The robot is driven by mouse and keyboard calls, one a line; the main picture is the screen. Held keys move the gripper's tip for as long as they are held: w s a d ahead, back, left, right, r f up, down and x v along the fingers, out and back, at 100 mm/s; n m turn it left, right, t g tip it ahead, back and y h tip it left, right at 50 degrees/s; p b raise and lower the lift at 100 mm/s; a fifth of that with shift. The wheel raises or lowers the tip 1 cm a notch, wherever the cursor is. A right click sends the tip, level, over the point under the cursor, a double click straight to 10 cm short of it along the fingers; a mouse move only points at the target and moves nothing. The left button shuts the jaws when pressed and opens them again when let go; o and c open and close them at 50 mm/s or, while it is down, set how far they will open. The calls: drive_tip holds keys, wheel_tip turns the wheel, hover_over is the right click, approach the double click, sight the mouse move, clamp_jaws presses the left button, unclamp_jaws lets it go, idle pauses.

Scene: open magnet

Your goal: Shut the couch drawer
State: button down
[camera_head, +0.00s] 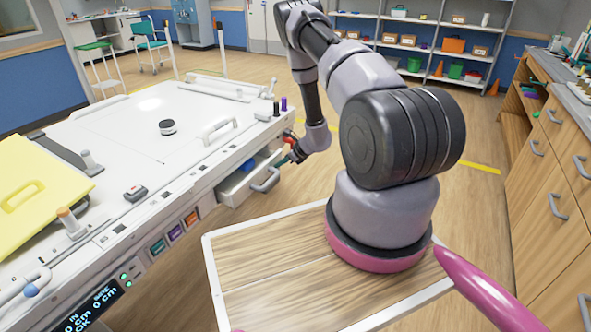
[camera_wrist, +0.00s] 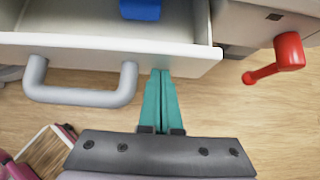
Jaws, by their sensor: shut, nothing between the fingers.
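The couch drawer (camera_head: 233,185) stands open, pulled out from the side of the white couch (camera_head: 110,178). It has a grey bar handle (camera_head: 268,182), and a blue object (camera_head: 249,165) lies inside it. In the wrist view the drawer front (camera_wrist: 100,50) runs across the top, with the handle (camera_wrist: 80,96) at left. My gripper (camera_wrist: 160,75) has teal fingers held together with nothing between them. The fingertips are at the lower edge of the drawer front, right of the handle; I cannot tell whether they touch it. In the head view my gripper (camera_head: 287,160) is small beside the drawer.
A red crank handle (camera_wrist: 287,52) sticks out right of the drawer in the wrist view. Wooden cabinets (camera_head: 545,165) with grey handles stand at the right. Shelves (camera_head: 425,40) with boxes line the back wall.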

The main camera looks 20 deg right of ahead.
drive_tip(key=w+a, duration=0.4)
drive_tip(key=w, duration=0.1)
drive_tip(key=shift+w+a, duration=0.2)
drive_tip(key=shift+w, duration=0.15)
drive_tip(key=shift+w+a, duration=0.1)
drive_tip(key=shift+w+a+r, duration=0.1)
drive_tip(key=shift+a+r, duration=0.05)
